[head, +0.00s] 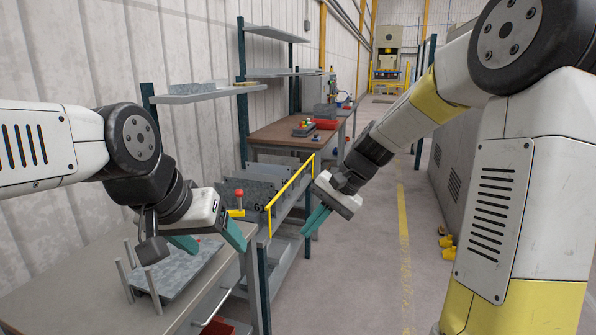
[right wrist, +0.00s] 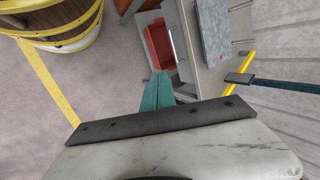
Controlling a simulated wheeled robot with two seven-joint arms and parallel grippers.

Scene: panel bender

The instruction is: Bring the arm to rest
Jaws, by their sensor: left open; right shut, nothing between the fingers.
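My left gripper (head: 210,242) is at the left in the head view, above the near table, pointing down with its teal fingers spread apart. A grey metal sheet (head: 178,278) lies on that table among upright pegs, just below the left gripper; I cannot tell whether the fingers touch it. My right gripper (head: 314,222) hangs over the aisle, right of the yellow-edged rack. Its teal fingers are together with nothing between them. They also show closed in the right wrist view (right wrist: 157,91).
The near table (head: 60,275) fills the lower left. A rack with a yellow bar (head: 291,192) stands beside the right gripper. A workbench (head: 290,135) is further back. A grey machine (head: 455,150) stands at the right.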

